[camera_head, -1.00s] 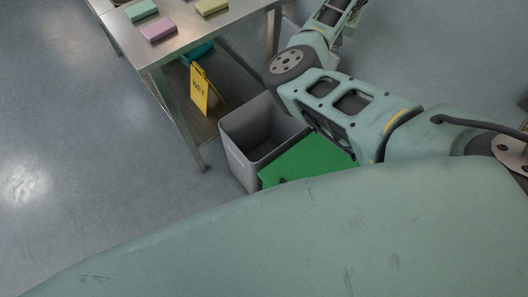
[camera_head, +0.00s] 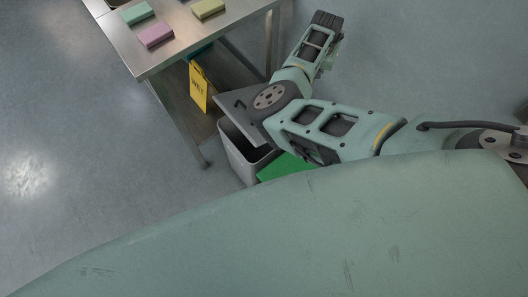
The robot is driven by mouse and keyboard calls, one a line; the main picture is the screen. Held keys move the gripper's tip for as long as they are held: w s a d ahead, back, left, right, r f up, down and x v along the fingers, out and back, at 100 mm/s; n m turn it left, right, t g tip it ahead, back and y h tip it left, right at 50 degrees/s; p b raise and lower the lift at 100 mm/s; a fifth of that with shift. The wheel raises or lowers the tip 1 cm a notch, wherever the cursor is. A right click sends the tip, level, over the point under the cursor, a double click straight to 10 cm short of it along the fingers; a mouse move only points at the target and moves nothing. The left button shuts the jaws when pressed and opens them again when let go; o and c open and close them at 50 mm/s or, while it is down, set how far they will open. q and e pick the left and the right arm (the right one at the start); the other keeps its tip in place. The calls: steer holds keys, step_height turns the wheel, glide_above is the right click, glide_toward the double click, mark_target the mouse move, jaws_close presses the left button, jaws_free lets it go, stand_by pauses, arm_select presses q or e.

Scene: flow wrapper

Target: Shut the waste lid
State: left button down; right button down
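The waste bin (camera_head: 236,157) is a grey, open-topped box on the floor beside the steel table. Its grey lid (camera_head: 231,93), with a small dark handle, is tilted over the opening. Part of the opening still shows dark below the lid. My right arm crosses over the lid's right side and hides part of it; I cannot tell whether they touch. My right gripper (camera_head: 326,20) is at the far end of that arm, beyond the bin, and its finger state is unclear. My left gripper is out of view.
A steel table (camera_head: 187,50) stands at the upper left with coloured blocks (camera_head: 155,35) on it. A yellow wet-floor sign (camera_head: 199,88) is under it. A green box (camera_head: 287,166) is right beside the bin. The floor at left is clear.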

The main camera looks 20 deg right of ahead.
arm_select(q)
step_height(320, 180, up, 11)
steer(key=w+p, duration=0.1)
steer(key=p, duration=0.9)
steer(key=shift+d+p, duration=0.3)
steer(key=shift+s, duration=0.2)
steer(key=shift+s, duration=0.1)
